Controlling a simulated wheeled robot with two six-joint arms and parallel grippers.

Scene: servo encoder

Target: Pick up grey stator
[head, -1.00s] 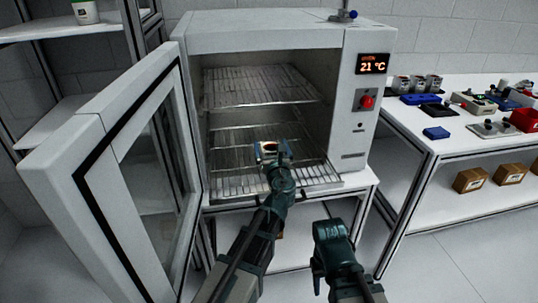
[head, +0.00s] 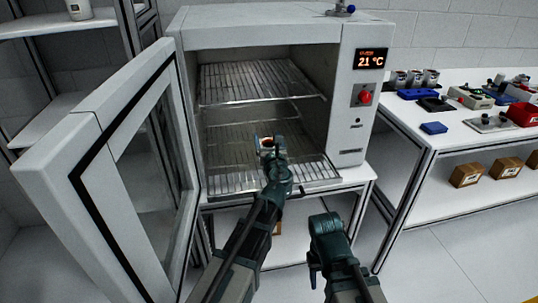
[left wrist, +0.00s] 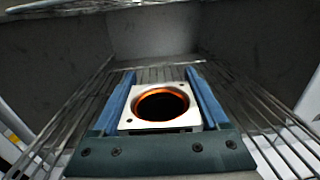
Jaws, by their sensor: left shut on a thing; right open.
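The grey stator (left wrist: 161,107) is a square light-grey piece with a round dark opening and a copper-orange ring inside. In the left wrist view it sits between the two blue fingers of my left gripper (left wrist: 162,95), which is shut on it. In the head view my left gripper (head: 269,144) is inside the oven's open front, above the lower rack, and the stator (head: 267,141) shows small between the fingers. My right gripper (head: 316,272) is low in front of the oven, its fingers mostly hidden.
The oven (head: 258,36) stands open, its door (head: 95,170) swung out left. It has an upper rack (head: 255,82) and lower wire racks (head: 232,180).

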